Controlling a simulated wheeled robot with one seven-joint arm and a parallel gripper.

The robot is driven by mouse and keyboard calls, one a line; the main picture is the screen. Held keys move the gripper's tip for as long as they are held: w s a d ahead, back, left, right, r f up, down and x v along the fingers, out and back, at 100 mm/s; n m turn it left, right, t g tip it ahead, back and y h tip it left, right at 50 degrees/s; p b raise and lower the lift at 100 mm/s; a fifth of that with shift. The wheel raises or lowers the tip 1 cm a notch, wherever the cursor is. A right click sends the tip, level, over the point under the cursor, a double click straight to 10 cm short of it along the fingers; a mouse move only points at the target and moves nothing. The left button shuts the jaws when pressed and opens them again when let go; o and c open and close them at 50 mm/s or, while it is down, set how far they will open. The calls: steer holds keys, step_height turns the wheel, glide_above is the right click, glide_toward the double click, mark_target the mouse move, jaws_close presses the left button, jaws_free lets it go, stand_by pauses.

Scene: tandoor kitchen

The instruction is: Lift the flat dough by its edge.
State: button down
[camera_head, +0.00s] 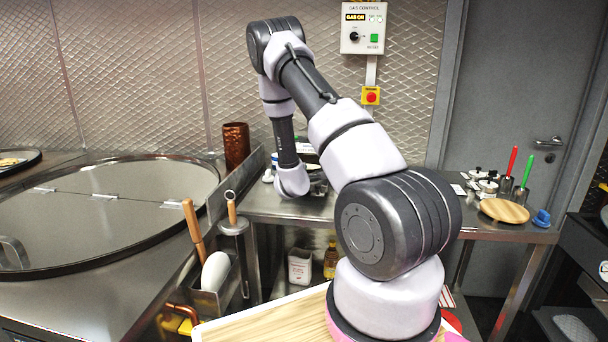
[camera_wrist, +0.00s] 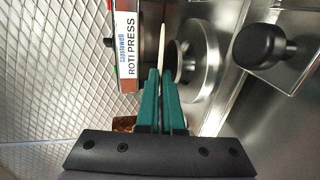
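In the wrist view, the flat dough (camera_wrist: 162,42) shows edge-on as a thin pale strip just beyond my fingertips. My gripper (camera_wrist: 160,72) has two teal fingers close together, with the near edge of the dough in the narrow gap between them. The gripper looks shut on that edge. The round metal plate of the roti press (camera_wrist: 209,62) lies on the right side of the strip, apart from it. In the head view, my gripper and the dough are hidden behind my arm over the steel table (camera_head: 262,206).
A box labelled ROTI PRESS (camera_wrist: 128,45) stands close left of my fingers in the wrist view. A black knob (camera_wrist: 265,47) is at right. In the head view, a copper cup (camera_head: 236,146) stands left of my arm; a wooden disc (camera_head: 504,211) lies on the table's right end.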

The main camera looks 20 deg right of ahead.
steer(key=r+v, duration=0.2)
steer(key=v, duration=1.2)
steer(key=shift+s+r, duration=0.1)
